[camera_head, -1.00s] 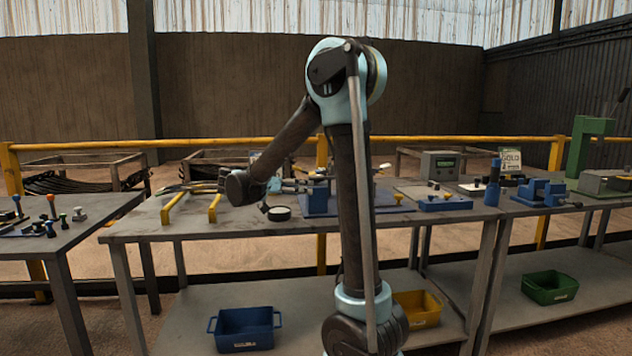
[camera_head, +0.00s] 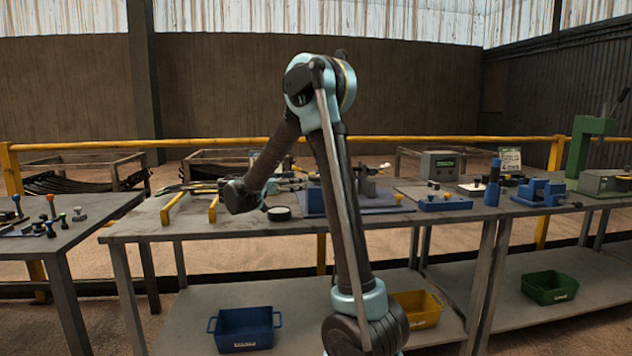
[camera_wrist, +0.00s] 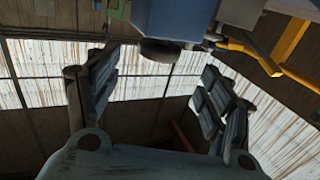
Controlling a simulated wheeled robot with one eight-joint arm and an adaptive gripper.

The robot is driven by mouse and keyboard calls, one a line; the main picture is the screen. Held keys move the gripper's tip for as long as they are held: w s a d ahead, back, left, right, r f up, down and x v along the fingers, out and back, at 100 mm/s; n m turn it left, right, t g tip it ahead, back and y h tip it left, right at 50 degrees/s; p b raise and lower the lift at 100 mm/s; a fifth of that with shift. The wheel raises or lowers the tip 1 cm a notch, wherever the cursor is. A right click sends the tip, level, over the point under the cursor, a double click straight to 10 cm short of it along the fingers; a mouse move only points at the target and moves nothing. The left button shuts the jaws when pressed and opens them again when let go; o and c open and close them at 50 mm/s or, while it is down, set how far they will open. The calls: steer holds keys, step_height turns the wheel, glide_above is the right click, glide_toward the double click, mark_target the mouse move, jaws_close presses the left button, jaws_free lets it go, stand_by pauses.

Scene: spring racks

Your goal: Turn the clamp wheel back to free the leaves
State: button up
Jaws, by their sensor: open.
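A blue fixture (camera_head: 312,202) stands on the middle table, partly hidden behind my arm, with grey metal parts on its right. My gripper (camera_head: 292,185) is at its left, pointing right towards it; contact cannot be told in the head view. In the wrist view my gripper (camera_wrist: 160,98) is open, with nothing between its spread fingers. A blue block (camera_wrist: 172,20) shows above the fingers, with a dark round part (camera_wrist: 160,50) at its edge. I cannot tell whether that part is the clamp wheel. The wheel and leaves are not clearly made out in the head view.
Two yellow brackets (camera_head: 212,208) and a dark round dish (camera_head: 279,213) are on the table near my gripper. A blue block with knobs (camera_head: 440,203) stands to the right. A yellow rail (camera_head: 440,140) runs behind. Blue (camera_head: 245,328) and yellow (camera_head: 418,306) bins are on the lower shelf.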

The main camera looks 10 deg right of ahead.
steer(key=x, duration=0.9)
steer(key=shift+w+d, duration=0.1)
steer(key=shift+d, duration=0.25)
steer(key=c, duration=1.1)
